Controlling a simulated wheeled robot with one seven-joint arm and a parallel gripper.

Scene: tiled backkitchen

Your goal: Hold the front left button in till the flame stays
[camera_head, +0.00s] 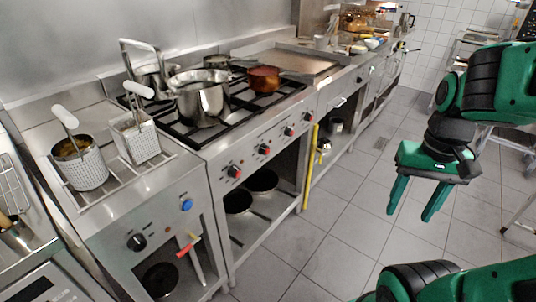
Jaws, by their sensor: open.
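The gas stove's front panel (250,160) carries a row of several red-marked knobs in the middle of the head view. The leftmost knob (234,171) is nearest to me. I cannot make out a separate small button beside it, and no flame shows at the burners. A large steel pot (203,108) stands on the near left part of the black grate and hides the burner under it. My gripper (409,215) is at the right, over the floor, well apart from the stove. Its two green fingers point down, open and empty.
A cooker at the left has two perforated baskets (88,171), a black knob (137,241) and a blue button (187,204). A red-tipped handle (188,245) hangs at its front. A brown pan (264,79) stands on the stove. The tiled floor (330,230) before the stove is clear.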

